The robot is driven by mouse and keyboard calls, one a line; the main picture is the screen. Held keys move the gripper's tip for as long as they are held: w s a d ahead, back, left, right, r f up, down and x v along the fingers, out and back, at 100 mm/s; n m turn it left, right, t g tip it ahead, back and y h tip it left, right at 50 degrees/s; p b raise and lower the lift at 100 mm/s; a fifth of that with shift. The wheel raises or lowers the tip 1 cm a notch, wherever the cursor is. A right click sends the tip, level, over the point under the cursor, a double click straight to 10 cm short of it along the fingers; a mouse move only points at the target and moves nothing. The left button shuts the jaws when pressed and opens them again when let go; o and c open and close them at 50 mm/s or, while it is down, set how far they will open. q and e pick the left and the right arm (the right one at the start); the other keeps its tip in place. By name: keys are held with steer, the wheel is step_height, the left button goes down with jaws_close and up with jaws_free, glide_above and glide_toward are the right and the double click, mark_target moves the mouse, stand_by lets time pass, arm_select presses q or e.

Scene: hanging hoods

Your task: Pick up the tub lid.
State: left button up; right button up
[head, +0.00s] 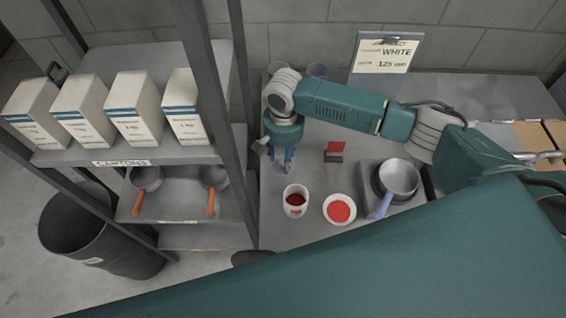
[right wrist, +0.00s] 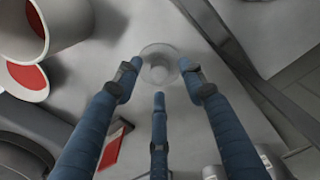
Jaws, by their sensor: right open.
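My left gripper is not in view.
A white bowl (head: 340,209) with red contents stands right of the tub. A small dark block with a red flap (head: 334,147) lies behind them. A pan (head: 398,180) sits on a burner at right. A shelf rack (head: 205,155) with cartons borders the table's left.

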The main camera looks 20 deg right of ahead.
steer(key=shift+f, duration=0.75)
steer(key=c, duration=0.9)
